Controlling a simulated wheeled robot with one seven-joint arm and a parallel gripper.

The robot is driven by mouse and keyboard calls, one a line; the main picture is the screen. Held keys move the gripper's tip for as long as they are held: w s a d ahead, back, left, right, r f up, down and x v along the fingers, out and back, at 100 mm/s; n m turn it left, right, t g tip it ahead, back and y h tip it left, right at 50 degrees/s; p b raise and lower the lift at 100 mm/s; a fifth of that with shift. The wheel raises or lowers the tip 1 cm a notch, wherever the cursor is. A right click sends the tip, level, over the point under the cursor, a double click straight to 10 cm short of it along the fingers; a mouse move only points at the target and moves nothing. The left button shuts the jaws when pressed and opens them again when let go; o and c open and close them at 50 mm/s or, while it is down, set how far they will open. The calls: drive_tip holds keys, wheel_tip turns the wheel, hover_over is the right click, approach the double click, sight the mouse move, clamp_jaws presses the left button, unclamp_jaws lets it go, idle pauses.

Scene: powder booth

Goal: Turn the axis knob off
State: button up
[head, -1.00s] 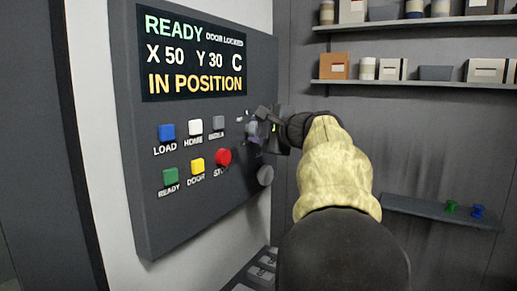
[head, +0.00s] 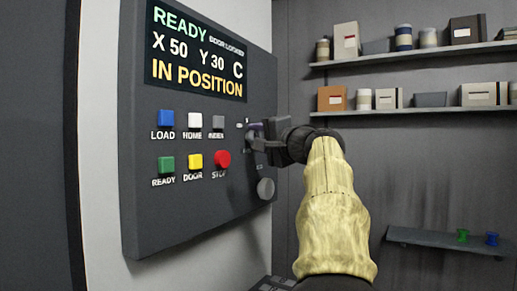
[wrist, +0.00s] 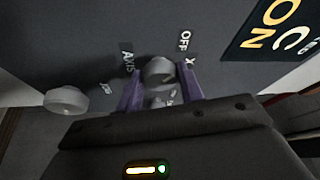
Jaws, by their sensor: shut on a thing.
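The axis knob (wrist: 160,72) is a grey round knob on the dark control panel. In the wrist view it sits between the two purple fingers of my gripper (wrist: 161,90), which is shut on it. The labels AXIS, OFF and X show around the knob; its pointer setting cannot be made out. In the head view my gripper (head: 256,134) reaches the panel's right side, and its body and fingers hide most of the knob. The panel screen (head: 196,54) reads READY, DOOR LOCKED, X 50, Y 30, C and IN POSITION.
A second grey knob (head: 266,189) is just below my gripper. Blue, white, grey, green, yellow and red buttons (head: 222,159) lie to the left on the panel. Shelves (head: 420,110) with boxes and jars are on the right wall. A low shelf (head: 420,238) holds green and blue spools.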

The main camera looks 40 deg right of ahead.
drive_tip(key=shift+f, duration=0.15)
idle(0.3)
drive_tip(key=o, duration=1)
drive_tip(key=s, duration=0.5)
drive_tip(key=s+f+b, duration=0.1)
drive_tip(key=s, duration=0.5)
drive_tip(key=s+b, duration=0.1)
drive_tip(key=s, duration=0.5)
drive_tip(key=shift+s+d+f, duration=0.15)
drive_tip(key=shift+f, duration=0.25)
